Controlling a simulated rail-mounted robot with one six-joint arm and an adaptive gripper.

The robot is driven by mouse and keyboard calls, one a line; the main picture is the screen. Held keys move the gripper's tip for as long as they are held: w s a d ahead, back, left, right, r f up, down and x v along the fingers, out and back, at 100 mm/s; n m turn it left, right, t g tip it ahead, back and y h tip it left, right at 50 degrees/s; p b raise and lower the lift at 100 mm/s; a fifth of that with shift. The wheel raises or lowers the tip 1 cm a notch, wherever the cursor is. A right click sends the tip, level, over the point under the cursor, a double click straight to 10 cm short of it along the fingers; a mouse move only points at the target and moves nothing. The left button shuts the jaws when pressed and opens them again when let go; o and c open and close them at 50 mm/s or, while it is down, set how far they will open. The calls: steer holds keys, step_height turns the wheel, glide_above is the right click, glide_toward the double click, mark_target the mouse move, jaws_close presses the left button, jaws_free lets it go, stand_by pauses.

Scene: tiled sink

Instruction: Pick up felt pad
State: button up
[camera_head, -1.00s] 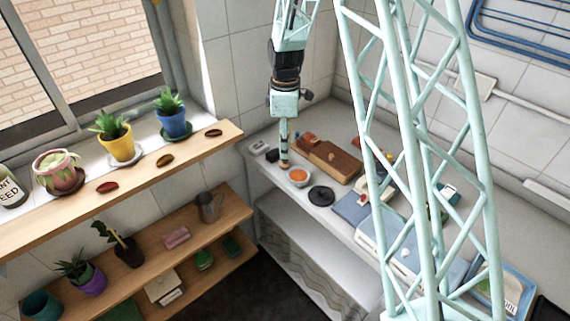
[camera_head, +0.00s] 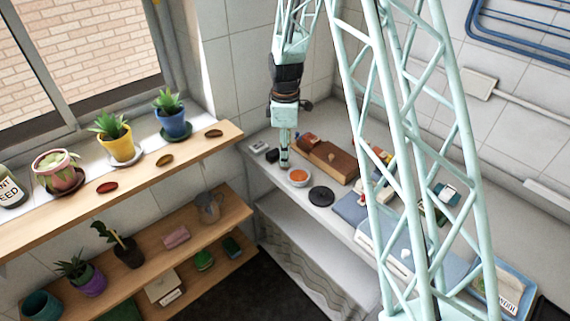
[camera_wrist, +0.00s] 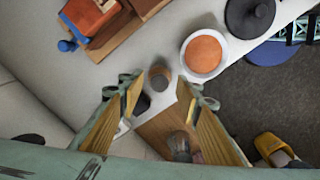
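A small round brown piece (camera_wrist: 160,74) stands on the pale counter in the wrist view. It may be the felt pad, but I cannot tell for certain. My gripper (camera_wrist: 160,86) is open, with its two tan-lined fingers on either side of this piece and a gap to each. In the head view my gripper (camera_head: 284,163) points straight down over the counter's left end, behind the orange-filled bowl (camera_head: 299,176). The brown piece cannot be made out there.
The white-rimmed bowl (camera_wrist: 204,54) and a dark knobbed lid (camera_wrist: 249,14) lie near the counter edge. A wooden block with an orange and blue item (camera_wrist: 90,20) is on the other side. Small white and dark items (camera_head: 265,151) sit beside the gripper.

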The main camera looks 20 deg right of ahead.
steer(key=shift+f, duration=1.45)
steer(key=c, duration=0.6)
steer(key=shift+c, duration=0.4)
